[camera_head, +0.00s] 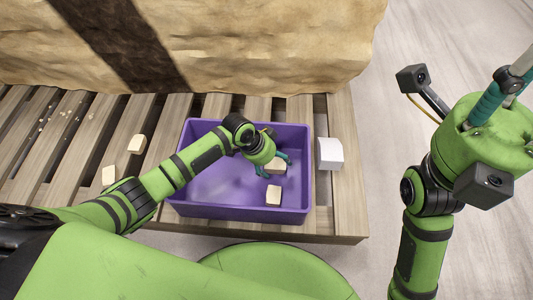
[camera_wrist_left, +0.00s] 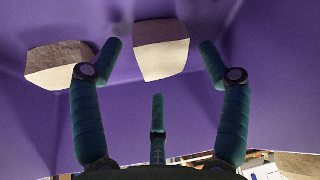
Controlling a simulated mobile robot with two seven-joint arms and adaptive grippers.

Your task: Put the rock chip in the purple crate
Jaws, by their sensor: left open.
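The purple crate (camera_head: 238,213) stands on the slatted pallet, and its purple inside fills most of the left wrist view. Two pale rock chips are in it: one chip (camera_head: 275,167) at my left gripper (camera_head: 274,162), and another chip (camera_head: 273,195) nearer the front wall. My left gripper is open, reaching down into the crate. In the left wrist view, one chip (camera_wrist_left: 161,51) shows between its spread fingertips and the other (camera_wrist_left: 58,65) lies outside the left finger. I cannot tell whether a finger touches either. My right gripper (camera_head: 497,97) is at the right edge, partly cut off.
Two more pale chips (camera_head: 137,144) (camera_head: 108,176) lie on the slats left of the crate. A white block (camera_head: 330,153) stands just right of the crate. Small crumbs are scattered on the far-left slats. The pallet (camera_head: 345,205) ends right of the block.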

